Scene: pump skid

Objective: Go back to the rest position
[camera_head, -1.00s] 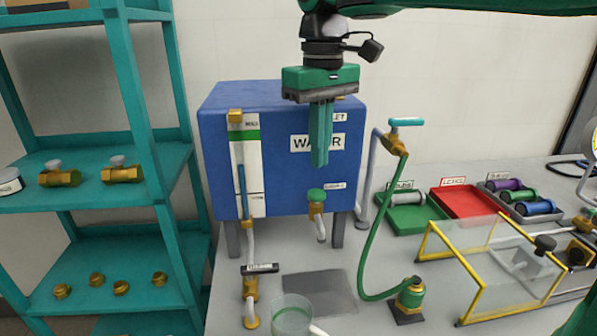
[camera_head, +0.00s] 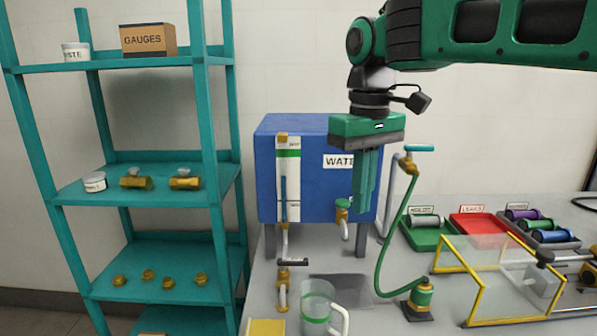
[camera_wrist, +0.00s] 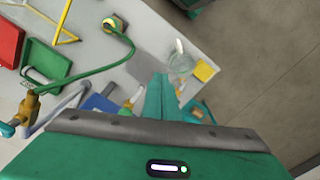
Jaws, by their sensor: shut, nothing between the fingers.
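My gripper (camera_head: 365,205) hangs from my green arm with its teal fingers pointing down, shut and empty. In the head view it is in front of the right part of the blue water tank (camera_head: 265,170), hiding part of the "WATER" label. In the wrist view the shut fingers (camera_wrist: 160,95) show above the green gripper body. A clear pitcher (camera_head: 316,308) with a green band and white handle stands on the bench below and left of the gripper, apart from it. It also shows in the wrist view (camera_wrist: 181,63).
A teal shelf (camera_head: 150,262) with brass fittings stands at the left. A green hose (camera_head: 388,240) runs down right of the gripper. A clear, yellow-framed guard (camera_head: 470,312), a red tray (camera_head: 478,226) and a green tray (camera_head: 425,238) are on the bench at the right.

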